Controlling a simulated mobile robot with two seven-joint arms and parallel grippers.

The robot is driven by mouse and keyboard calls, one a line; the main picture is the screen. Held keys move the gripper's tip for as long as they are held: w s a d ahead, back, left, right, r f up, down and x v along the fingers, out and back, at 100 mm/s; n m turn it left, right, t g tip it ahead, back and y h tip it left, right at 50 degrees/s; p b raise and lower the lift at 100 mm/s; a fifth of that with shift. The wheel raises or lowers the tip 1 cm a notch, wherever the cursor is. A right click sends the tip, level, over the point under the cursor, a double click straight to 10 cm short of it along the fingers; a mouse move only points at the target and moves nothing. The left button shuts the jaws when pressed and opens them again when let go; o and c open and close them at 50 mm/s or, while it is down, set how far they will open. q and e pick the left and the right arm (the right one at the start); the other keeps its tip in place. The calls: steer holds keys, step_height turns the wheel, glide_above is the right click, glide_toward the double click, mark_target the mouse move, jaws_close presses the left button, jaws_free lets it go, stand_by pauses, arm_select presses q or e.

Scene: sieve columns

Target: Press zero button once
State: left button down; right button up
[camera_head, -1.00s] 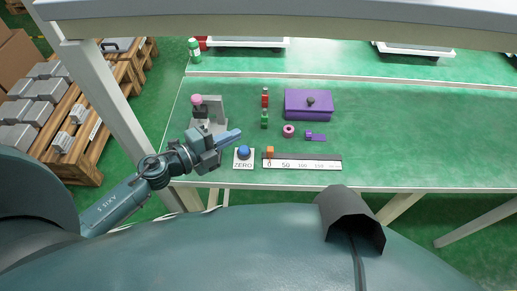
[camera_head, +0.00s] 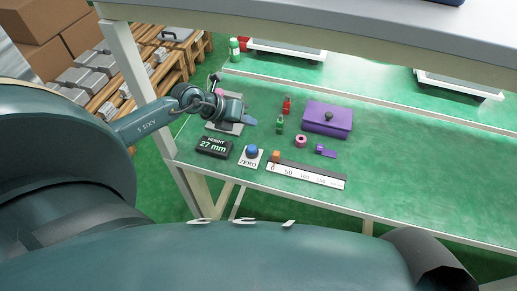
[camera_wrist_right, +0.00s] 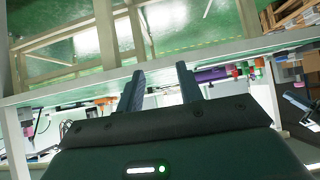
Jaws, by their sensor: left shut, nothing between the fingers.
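The zero button is a blue dome (camera_head: 252,151) on a white plate marked ZERO (camera_head: 248,162), near the front edge of the green table. A black display (camera_head: 214,147) left of it reads HEIGHT 27 mm. My left gripper (camera_head: 250,122) is shut and empty. In the head view it appears above and behind the button, in front of the grey gauge stand (camera_head: 226,127), which it partly hides. It does not cover the button. My right gripper (camera_wrist_right: 160,86) is open and empty in the right wrist view, low by the table's underside and legs.
An orange block (camera_head: 275,156) sits at the 0 end of a white ruler (camera_head: 307,174). Behind are a purple case (camera_head: 327,118), a pink ring (camera_head: 301,141), a small purple piece (camera_head: 325,150), and red (camera_head: 287,105) and green (camera_head: 280,123) items. A grey shelf crosses above.

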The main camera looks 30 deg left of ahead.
arm_select(q)
steer(key=shift+a, duration=0.15)
arm_select(e)
steer(key=shift+a, duration=0.1)
